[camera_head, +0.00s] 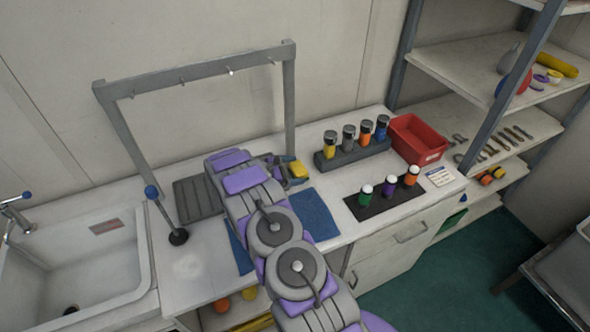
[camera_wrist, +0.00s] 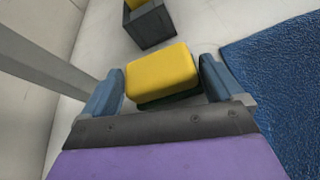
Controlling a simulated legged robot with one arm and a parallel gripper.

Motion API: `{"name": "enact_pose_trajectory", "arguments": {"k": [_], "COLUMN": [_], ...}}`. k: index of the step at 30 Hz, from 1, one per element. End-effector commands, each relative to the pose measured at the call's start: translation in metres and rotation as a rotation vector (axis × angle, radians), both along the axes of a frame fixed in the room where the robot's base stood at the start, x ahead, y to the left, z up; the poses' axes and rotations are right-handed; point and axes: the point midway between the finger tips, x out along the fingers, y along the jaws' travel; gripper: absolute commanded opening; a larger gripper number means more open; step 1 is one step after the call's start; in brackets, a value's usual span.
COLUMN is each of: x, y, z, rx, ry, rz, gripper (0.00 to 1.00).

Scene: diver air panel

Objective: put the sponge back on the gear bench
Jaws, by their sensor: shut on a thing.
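The sponge (camera_wrist: 161,74) is a yellow block with a dark green underside. In the wrist view it sits between the two blue fingers of my gripper (camera_wrist: 162,82), which is shut on it. In the head view the sponge (camera_head: 298,169) shows as a small yellow patch at the end of my gripper (camera_head: 291,172), over the white bench (camera_head: 200,283). I cannot tell whether it touches the bench top. My arm hides part of the bench, a blue mat (camera_head: 316,212) and a dark ribbed tray (camera_head: 196,199).
A grey holder (camera_head: 352,152) with several capped cylinders stands beyond the gripper, next to a red bin (camera_head: 418,139). A black mat (camera_head: 391,199) holds three cylinders. A grey frame (camera_head: 190,73) with hooks rises behind. A blue-knobbed lever (camera_head: 166,214) and a sink (camera_head: 75,265) are at left.

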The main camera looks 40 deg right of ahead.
Motion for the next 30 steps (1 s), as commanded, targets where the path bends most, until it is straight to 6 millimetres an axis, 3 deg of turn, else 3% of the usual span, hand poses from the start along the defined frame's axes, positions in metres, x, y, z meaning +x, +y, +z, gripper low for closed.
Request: {"name": "enact_pose_trajectory", "arguments": {"k": [14,15,16,30], "x": [0.000,0.001,0.001,0.002], "y": [-0.007,-0.007,-0.007,0.000], "z": [-0.015,-0.015,-0.015,-0.015], "rx": [0.011,0.012,0.012,0.010], "ry": [0.003,0.004,0.004,0.003], "rz": [0.001,0.001,0.001,0.003], "gripper": [0.58,0.95,0.98,1.00]}}
